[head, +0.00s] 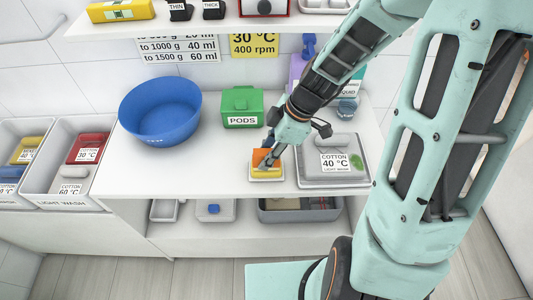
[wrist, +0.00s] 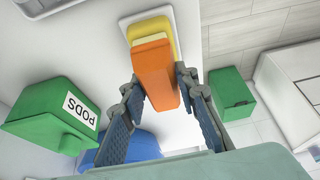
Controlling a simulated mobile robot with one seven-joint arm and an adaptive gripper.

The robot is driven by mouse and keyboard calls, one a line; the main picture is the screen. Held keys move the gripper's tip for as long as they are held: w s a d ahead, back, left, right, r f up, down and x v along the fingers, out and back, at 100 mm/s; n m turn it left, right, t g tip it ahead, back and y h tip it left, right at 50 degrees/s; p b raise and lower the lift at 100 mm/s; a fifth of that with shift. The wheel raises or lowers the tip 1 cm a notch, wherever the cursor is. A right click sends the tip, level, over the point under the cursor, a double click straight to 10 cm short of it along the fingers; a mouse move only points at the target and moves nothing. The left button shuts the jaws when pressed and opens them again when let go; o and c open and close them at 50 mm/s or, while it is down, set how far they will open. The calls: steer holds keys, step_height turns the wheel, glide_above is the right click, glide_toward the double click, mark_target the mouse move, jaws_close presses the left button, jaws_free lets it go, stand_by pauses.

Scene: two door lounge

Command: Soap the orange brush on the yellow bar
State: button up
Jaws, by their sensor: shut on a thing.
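The orange brush (head: 260,155) is held in my gripper (head: 270,161) over the counter. In the wrist view, the fingers of my gripper (wrist: 158,84) are on either side of the orange brush (wrist: 152,62). Its pale bristle end faces the yellow bar (wrist: 176,38) and seems to touch it. In the head view, the yellow bar (head: 268,174) lies in a small pale dish (head: 267,180). The brush and gripper partly hide the bar, so the exact contact cannot be told.
A green PODS box (head: 243,107) and a blue basin (head: 160,111) stand behind and left. A grey tray (head: 306,181) with a COTTON 40 °C label stands close on the right. The counter's left front is clear. A shelf (head: 200,24) hangs above.

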mark_target(266, 152)
steer(key=shift+s, duration=0.1)
stand_by(0.4)
steer(key=shift+r+p, duration=2.1)
steer(key=shift+r, duration=1.4)
steer(key=shift+w+d+m, duration=0.3)
steer(key=shift+d+m, duration=0.1)
steer(key=w+d+r+m+t+h, duration=0.2)
steer(key=w+d+m, duration=0.4)
steer(key=m, duration=0.4)
steer(key=shift+w+d+m+t, duration=0.35)
steer(key=shift+d+t, duration=0.2)
steer(key=shift+t, duration=0.35)
steer(key=w+d+r+m+h, duration=0.2)
steer(key=w+d+r+m, duration=0.1)
steer(key=m, duration=0.3)
steer(key=shift+w+t, duration=0.3)
steer(key=shift+w, duration=0.35)
